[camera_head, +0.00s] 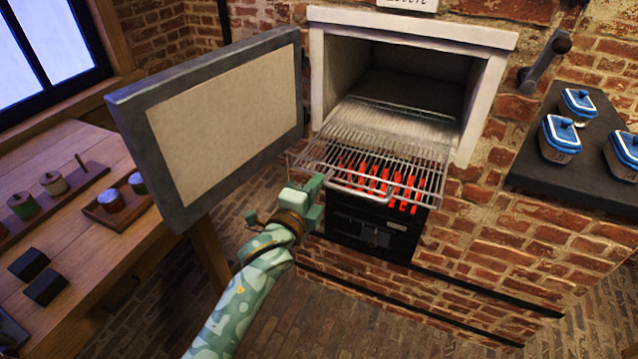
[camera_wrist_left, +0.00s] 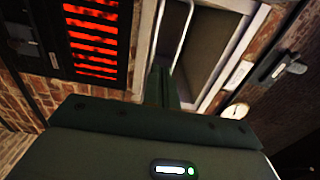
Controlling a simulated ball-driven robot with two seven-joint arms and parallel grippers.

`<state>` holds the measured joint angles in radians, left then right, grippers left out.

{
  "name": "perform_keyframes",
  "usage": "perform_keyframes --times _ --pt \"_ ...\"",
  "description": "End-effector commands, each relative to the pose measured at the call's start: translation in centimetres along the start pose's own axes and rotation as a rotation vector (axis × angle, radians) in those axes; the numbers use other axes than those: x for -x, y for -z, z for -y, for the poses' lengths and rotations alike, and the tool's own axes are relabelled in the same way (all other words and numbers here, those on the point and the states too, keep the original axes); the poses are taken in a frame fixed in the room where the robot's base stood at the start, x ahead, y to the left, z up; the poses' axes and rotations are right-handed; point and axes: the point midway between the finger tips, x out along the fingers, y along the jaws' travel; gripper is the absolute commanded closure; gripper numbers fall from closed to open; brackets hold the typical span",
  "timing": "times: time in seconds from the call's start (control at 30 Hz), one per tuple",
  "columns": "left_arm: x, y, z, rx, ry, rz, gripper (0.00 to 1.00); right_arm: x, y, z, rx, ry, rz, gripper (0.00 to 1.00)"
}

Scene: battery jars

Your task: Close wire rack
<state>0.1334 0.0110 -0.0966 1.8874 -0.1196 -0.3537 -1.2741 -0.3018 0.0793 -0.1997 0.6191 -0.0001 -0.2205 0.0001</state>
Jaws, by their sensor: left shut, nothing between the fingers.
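The wire rack (camera_head: 378,158) sticks out of the white-framed oven opening (camera_head: 415,35) over glowing red bars (camera_head: 410,190). Its rear part lies inside the opening. My left gripper (camera_head: 318,186) is shut and empty by the rack's front left corner, close to the front bar. I cannot tell whether it touches the bar. In the left wrist view the shut fingers (camera_wrist_left: 163,85) point up, with a pale metal bar (camera_wrist_left: 182,35) just beyond them and the red bars (camera_wrist_left: 95,40) at upper left. My right gripper is not in view.
A thick door (camera_head: 215,120) with a pale inner panel stands open left of the opening. A wooden table (camera_head: 75,215) with small jars and black blocks is at left. Blue-lidded jars (camera_head: 560,138) stand on a dark shelf at right. A dark lever (camera_head: 545,62) sticks out of the brick wall.

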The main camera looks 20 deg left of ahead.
Motion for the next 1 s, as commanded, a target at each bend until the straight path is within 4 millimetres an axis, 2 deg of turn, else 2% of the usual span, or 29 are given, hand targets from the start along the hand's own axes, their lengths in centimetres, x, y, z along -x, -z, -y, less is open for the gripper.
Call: perform_keyframes --times 0.2,0.67,0.87,1.0 --pt "-1.5 0.0 -0.1 0.0 -0.001 0.0 1.0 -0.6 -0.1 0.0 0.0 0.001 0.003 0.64" --pt "-2.0 0.0 0.1 0.001 0.001 0.0 1.0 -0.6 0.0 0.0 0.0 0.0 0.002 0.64" --pt "-4.7 0.0 0.0 0.0 0.002 -0.001 1.0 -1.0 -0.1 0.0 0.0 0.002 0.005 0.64" --pt "-8.4 0.0 -0.1 -0.001 0.002 -0.001 1.0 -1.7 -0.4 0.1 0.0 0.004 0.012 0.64"
